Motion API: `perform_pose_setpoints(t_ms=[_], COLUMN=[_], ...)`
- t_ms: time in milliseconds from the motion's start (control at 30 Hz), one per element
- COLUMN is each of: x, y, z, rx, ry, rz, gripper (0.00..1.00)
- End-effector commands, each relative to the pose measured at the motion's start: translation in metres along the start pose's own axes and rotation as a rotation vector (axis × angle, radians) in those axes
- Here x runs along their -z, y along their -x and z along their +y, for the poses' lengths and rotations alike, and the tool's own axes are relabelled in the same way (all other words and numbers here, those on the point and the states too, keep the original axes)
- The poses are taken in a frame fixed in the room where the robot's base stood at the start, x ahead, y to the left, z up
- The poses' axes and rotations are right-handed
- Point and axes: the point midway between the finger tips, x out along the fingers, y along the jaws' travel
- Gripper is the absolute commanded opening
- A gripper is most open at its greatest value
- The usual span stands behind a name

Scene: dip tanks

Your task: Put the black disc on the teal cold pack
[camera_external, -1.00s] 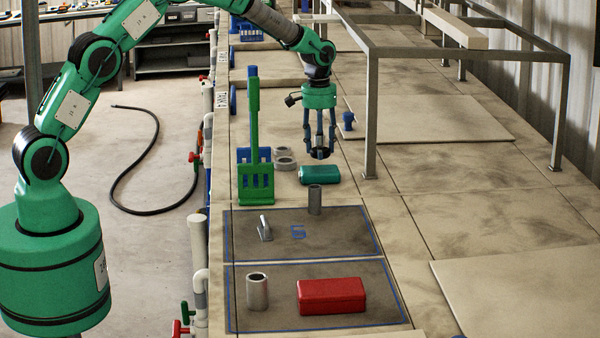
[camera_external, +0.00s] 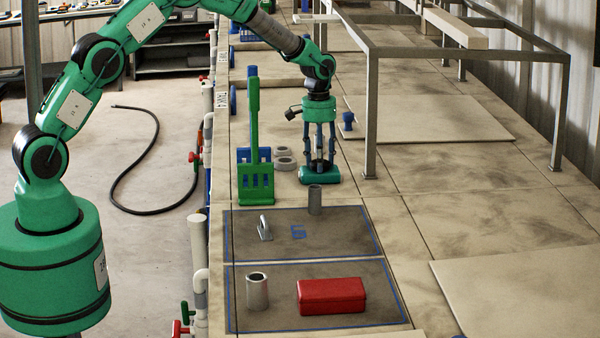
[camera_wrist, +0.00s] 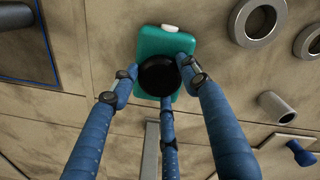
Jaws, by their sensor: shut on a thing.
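The teal cold pack (camera_external: 320,178) lies flat on the worktop; it also shows in the wrist view (camera_wrist: 165,45). My gripper (camera_external: 319,168) points straight down over it, fingertips close to its top. The black disc (camera_wrist: 158,77) shows in the wrist view between the three blue fingers, which are shut on it. The disc lies over the near part of the pack in that view. I cannot tell whether it touches the pack. In the external view the fingers mostly hide the disc.
Two grey rings (camera_external: 284,158) lie left of the pack. A grey cylinder (camera_external: 315,200) stands just in front. A red box (camera_external: 331,296) lies nearer on a mat. A metal frame (camera_external: 371,110) stands to the right.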

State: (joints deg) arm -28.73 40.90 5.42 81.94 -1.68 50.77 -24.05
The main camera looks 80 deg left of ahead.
Motion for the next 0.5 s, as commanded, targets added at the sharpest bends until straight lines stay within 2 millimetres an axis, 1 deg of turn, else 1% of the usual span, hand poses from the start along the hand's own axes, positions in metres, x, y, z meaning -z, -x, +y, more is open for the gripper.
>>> perform_pose_setpoints(t_ms=[33,67,100,133,500], x=[0.0,0.0001,0.0,0.0,0.0], y=[-0.0013,-0.0009,-0.0008,-0.0008,0.0009], z=[0.0,0.0,0.0,0.0,0.0], rx=[0.0,0.0,0.0,0.0,0.0], ry=[0.0,0.0,0.0,0.0,0.0], rz=[0.0,0.0,0.0,0.0,0.0], gripper=[0.47,0.53,0.61,0.64,0.64])
